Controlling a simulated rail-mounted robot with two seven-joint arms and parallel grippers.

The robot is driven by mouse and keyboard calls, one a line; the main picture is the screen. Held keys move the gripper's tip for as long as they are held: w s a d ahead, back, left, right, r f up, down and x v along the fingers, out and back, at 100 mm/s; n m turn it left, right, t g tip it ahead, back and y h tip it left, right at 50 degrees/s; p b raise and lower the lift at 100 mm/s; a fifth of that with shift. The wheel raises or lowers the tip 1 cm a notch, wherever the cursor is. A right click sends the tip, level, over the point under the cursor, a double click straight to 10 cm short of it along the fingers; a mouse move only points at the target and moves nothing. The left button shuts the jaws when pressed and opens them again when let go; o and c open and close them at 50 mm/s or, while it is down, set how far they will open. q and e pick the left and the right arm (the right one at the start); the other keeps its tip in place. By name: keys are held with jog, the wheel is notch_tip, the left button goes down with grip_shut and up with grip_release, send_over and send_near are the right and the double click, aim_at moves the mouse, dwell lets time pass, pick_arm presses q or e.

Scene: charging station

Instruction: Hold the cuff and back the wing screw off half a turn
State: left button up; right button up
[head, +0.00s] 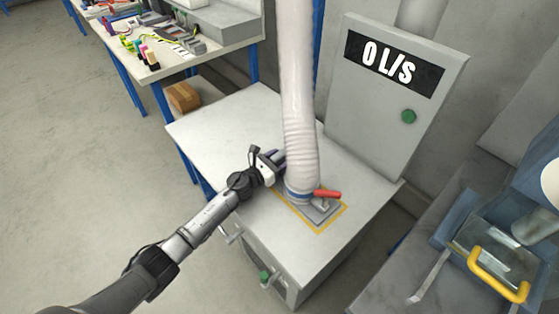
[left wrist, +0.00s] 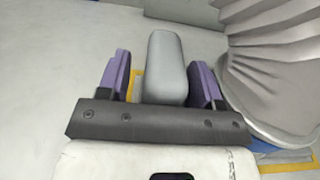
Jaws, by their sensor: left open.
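The cuff (head: 297,194) is a blue band at the foot of the ribbed white hose (head: 297,100), on a plate on the bench. It also shows as a blue edge in the left wrist view (left wrist: 268,146). My left gripper (head: 279,160) is open beside the hose, on its left. In the left wrist view, a grey rounded block (left wrist: 165,65) shows between the purple finger pads with gaps on both sides; I cannot tell whether it is the wing screw. A red handle (head: 328,194) sticks out right of the cuff. My right gripper is out of view.
A yellow outline (head: 332,220) surrounds the plate on the grey bench (head: 210,125). A grey cabinet reading "0 L/S" (head: 390,70) stands behind. The bench top left of the hose is clear. A yellow handle (head: 498,275) is at the lower right.

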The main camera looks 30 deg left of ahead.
pick_arm(q)
jog(key=shift+c, duration=0.4)
grip_shut()
dwell(0.9)
